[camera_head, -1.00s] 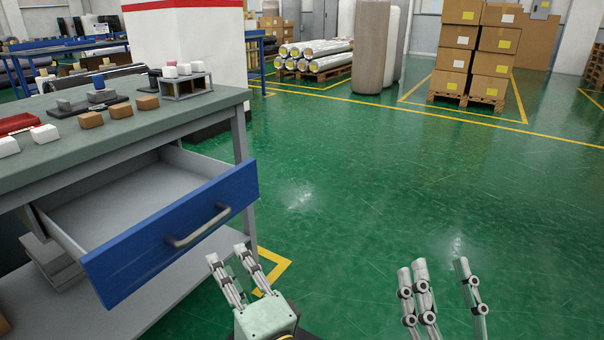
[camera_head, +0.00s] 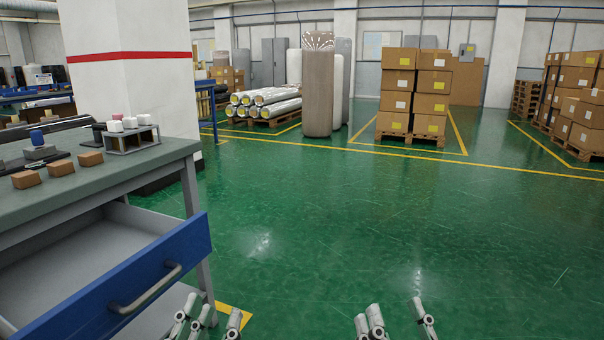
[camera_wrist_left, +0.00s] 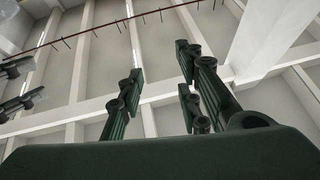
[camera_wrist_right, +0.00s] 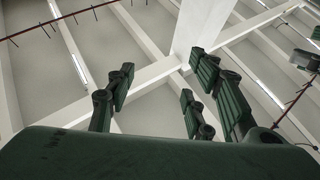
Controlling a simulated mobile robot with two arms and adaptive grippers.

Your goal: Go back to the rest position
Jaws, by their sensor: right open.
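My left gripper (camera_head: 212,308) is at the bottom edge of the head view, just right of the open drawer, empty with its fingers apart. Its fingers also show spread in the left wrist view (camera_wrist_left: 160,75), pointing up at the ceiling. My right gripper (camera_head: 397,306) is at the bottom edge, right of centre, open and empty over the green floor. Its spread fingers show against the ceiling in the right wrist view (camera_wrist_right: 160,75). The palms of both grippers are cut off by the head view's lower edge.
A workbench (camera_head: 100,185) stands at left with its blue-fronted drawer (camera_head: 130,280) pulled out. Brown blocks (camera_head: 60,168) and a small grey stand (camera_head: 132,139) are on it. Wrapped rolls (camera_head: 265,103) lie beyond a pillar (camera_head: 125,90). Stacked cartons (camera_head: 415,85) stand far back. The floor ahead is clear.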

